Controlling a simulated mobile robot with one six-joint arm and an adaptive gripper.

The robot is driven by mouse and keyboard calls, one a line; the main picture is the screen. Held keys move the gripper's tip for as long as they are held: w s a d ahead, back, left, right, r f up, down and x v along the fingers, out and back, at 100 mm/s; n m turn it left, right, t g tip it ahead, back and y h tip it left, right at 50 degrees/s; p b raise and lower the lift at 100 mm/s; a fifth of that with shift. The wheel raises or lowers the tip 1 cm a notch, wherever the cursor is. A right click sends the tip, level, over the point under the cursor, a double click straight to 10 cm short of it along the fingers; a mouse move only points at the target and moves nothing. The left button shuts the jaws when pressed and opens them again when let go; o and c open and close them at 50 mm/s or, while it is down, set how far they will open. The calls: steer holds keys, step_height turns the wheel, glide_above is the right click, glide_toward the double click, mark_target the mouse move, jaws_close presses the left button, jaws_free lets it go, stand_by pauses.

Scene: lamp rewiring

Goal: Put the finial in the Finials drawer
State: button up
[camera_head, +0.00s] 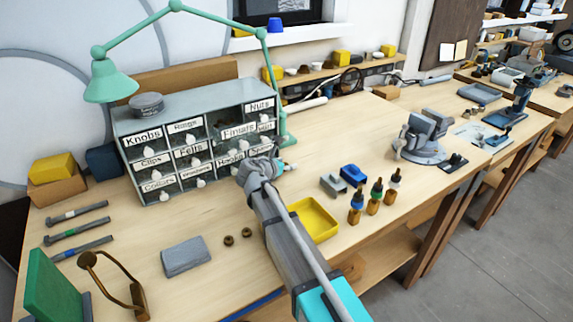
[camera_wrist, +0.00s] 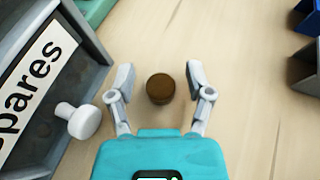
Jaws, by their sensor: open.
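A small dark-brown round piece, seemingly the finial (camera_wrist: 160,88), stands on the wooden bench between my gripper's fingers in the wrist view. My gripper (camera_wrist: 160,80) is open, with a finger on either side of it and a gap on both sides. In the head view my gripper (camera_head: 268,160) is low at the cabinet's right front corner and hides that piece. The grey drawer cabinet (camera_head: 133,128) has labelled drawers with white knobs.
The Spares drawer's knob (camera_wrist: 84,121) is close left of my gripper. The green lamp's base (camera_head: 288,139) is close behind. A yellow tray (camera_head: 330,232), a blue block (camera_head: 353,174) and dropper bottles (camera_head: 375,197) stand to the right. Bare bench lies right of the gripper.

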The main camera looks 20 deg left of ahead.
steer(key=shift+r, duration=0.2)
steer(key=shift+p+v, duration=1.5)
steer(key=shift+v, duration=2.25)
steer(key=shift+d+f, duration=0.1)
